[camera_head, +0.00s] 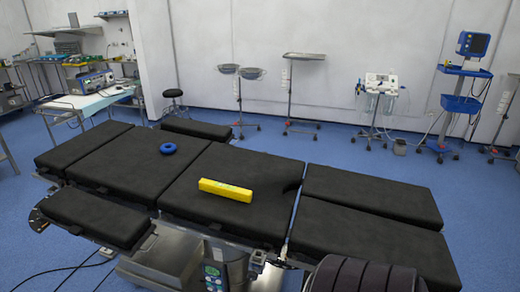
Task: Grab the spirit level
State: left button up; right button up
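The yellow spirit level (225,190) lies flat on a black middle cushion of the operating table (193,205). It is a long bar, slightly slanted, with its right end nearer to me. Nothing touches it from above and its top and near side show fully. Neither of my grippers shows in the head view, so I cannot see their state or their distance from the spirit level.
A blue ring (168,148) lies on the cushion left of the spirit level. A dark ribbed shape (360,277) shows at the bottom edge. Wheeled stands and a blue monitor cart (462,104) stand behind the table, with open blue floor between.

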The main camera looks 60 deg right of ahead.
aim_at(245, 196)
jog(key=z, duration=1.6)
jog(key=l, duration=0.2)
